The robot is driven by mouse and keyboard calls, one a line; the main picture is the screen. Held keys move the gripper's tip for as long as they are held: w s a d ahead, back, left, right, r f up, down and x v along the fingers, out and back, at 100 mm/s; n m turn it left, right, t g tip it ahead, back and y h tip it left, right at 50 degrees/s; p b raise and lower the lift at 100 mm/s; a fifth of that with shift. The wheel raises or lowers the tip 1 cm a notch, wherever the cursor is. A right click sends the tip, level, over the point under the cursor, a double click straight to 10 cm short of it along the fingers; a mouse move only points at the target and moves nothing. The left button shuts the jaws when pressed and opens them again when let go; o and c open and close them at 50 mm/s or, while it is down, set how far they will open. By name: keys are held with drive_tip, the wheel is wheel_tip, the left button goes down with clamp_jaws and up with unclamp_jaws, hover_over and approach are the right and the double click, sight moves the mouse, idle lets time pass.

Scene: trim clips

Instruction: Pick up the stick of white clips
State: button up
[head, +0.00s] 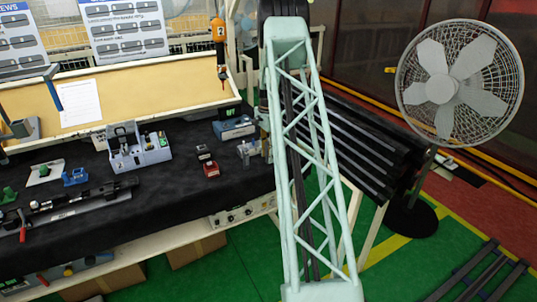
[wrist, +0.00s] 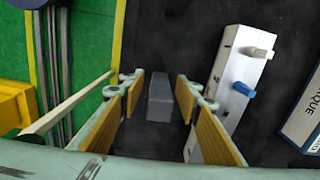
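My gripper (wrist: 158,88) is open in the wrist view, with its tan-padded fingers apart over the black work surface. A plain grey block (wrist: 160,108) shows in the gap between the fingers, and neither side visibly grips it. I cannot tell whether this block is the stick of white clips. To the right of the fingers, a white box (wrist: 228,82) carries a pale peg (wrist: 259,52) and a blue peg (wrist: 243,88). Its lower part is hidden by the right fingers. In the head view my own arm covers the gripper.
A box with large lettering (wrist: 304,122) lies at the right of the wrist view. The black-covered bench (head: 190,200) holds a grey fixture (head: 137,150), a small red item (head: 211,169) and a blue box (head: 233,128). A fan (head: 441,88) stands right of my arm.

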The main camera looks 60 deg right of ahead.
drive_tip(key=shift+f, duration=0.7)
drive_tip(key=c, duration=1)
